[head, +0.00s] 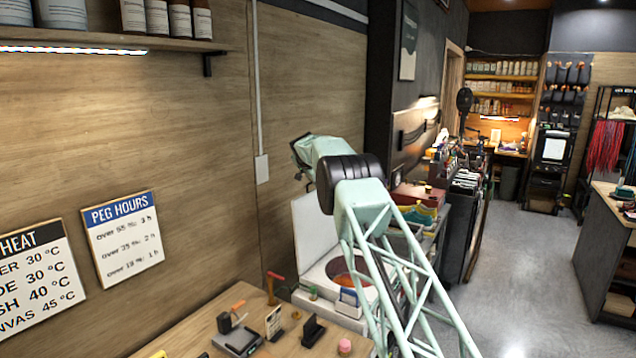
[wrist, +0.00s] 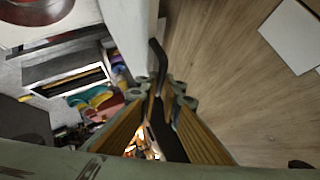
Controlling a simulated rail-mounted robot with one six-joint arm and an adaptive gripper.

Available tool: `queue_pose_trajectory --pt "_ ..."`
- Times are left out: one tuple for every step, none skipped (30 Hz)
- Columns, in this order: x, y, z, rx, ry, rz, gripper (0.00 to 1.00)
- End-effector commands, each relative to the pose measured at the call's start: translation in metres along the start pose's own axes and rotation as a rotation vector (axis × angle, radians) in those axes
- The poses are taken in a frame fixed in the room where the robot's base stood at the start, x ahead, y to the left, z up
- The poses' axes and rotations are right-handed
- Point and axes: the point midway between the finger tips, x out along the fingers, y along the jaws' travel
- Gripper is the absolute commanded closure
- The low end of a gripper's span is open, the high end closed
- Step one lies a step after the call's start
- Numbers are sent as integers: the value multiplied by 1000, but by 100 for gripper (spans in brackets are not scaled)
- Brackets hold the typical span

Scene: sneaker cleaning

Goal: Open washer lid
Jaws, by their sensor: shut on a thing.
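The washer (head: 322,298) is a white box with a round, copper-coloured tub opening, standing by the wooden wall. Its white lid (head: 313,232) is raised and stands nearly upright at the wall side. In the wrist view the lid (wrist: 128,32) shows almost edge-on, with a black bar handle (wrist: 157,62) at its edge. My gripper (wrist: 166,95) is shut on this handle. In the head view my arm's end is above the lid and hides the fingertips. The tub also shows at the top left of the wrist view (wrist: 38,12).
A wooden bench (head: 225,335) with small tools and stands is in front of the washer. Colourful items (head: 420,215) sit on the counter beyond it. The wooden wall (head: 190,130) is close behind the lid. The grey floor (head: 530,260) at right is open.

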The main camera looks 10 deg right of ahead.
Motion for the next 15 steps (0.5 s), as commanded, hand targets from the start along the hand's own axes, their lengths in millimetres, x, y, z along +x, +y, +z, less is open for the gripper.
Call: queue_pose_trajectory --pt "-3 -4 -5 1 6 -6 100" --pt "-3 -4 -4 1 6 -6 100" --pt "-3 -5 -4 1 6 -6 100" --pt "-4 -5 -4 1 6 -6 100" --pt "-4 -5 -4 1 6 -6 100" --pt "-4 -6 -4 1 6 -6 100" --pt "-4 -6 -4 1 6 -6 100" --pt "-4 -6 -4 1 7 -6 100" --pt "-4 -6 -4 1 7 -6 100" --pt "-4 -6 -4 1 7 -7 100" --pt "-4 -6 -4 1 7 -7 100" --pt "-4 -6 -4 1 7 -7 100" --pt "-4 -6 -4 1 7 -7 100" --pt "-4 -6 -4 1 7 -7 100" --pt "-4 -6 -4 1 7 -7 93"
